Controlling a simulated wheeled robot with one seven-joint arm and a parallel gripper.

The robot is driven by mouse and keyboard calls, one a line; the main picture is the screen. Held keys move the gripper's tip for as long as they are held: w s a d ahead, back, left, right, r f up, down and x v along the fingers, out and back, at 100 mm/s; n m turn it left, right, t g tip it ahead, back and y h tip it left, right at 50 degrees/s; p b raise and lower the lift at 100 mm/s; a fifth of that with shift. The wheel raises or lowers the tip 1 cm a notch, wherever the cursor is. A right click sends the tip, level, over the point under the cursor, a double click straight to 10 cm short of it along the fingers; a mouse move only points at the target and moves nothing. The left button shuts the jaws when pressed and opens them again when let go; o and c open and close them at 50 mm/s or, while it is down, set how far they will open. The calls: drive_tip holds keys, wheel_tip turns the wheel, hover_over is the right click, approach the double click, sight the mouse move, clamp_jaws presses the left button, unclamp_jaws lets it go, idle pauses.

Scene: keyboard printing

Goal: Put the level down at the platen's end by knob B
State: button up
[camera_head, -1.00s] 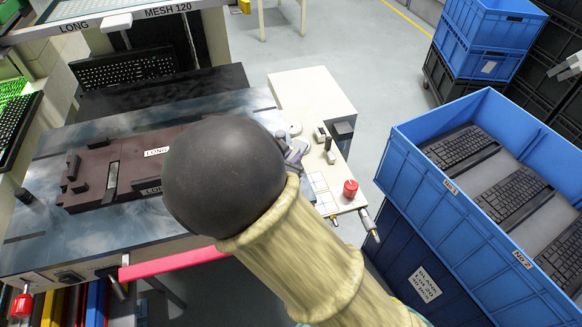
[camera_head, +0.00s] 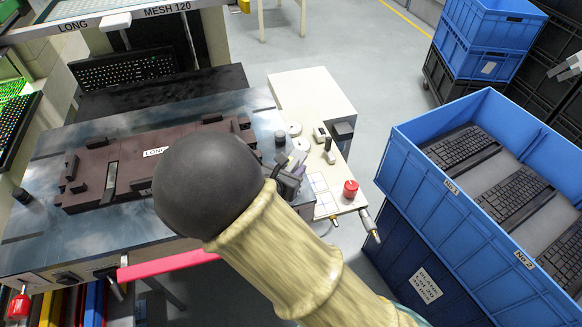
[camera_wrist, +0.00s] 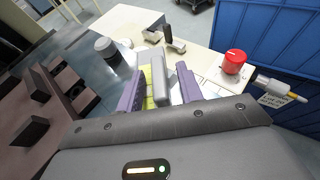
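The platen, a dark brown fixture (camera_head: 92,168) marked LONG, lies on the steel bed at the left. A dark knob (camera_head: 281,138) stands beyond the platen's right end; it also shows in the wrist view (camera_wrist: 105,47). No letter is readable on it. Another dark knob (camera_head: 22,194) is at the bed's far left. My gripper (camera_head: 294,174) is near the bed's right end, partly hidden by my arm. In the wrist view, its purple fingers (camera_wrist: 160,90) are closed around a grey and yellow-green piece, seemingly the level (camera_wrist: 158,84), next to the dark knob. Its underside is hidden.
A blue crate (camera_head: 440,200) of keyboards stands at right. A pink-red bar (camera_head: 170,265) runs along the bed's front. Open floor lies behind.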

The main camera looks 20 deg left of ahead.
drive_tip(key=shift+r, duration=0.2)
drive_tip(key=p+v, duration=0.1)
drive_tip(key=v, duration=1.1)
drive_tip(key=shift+f, duration=0.15)
idle(0.4)
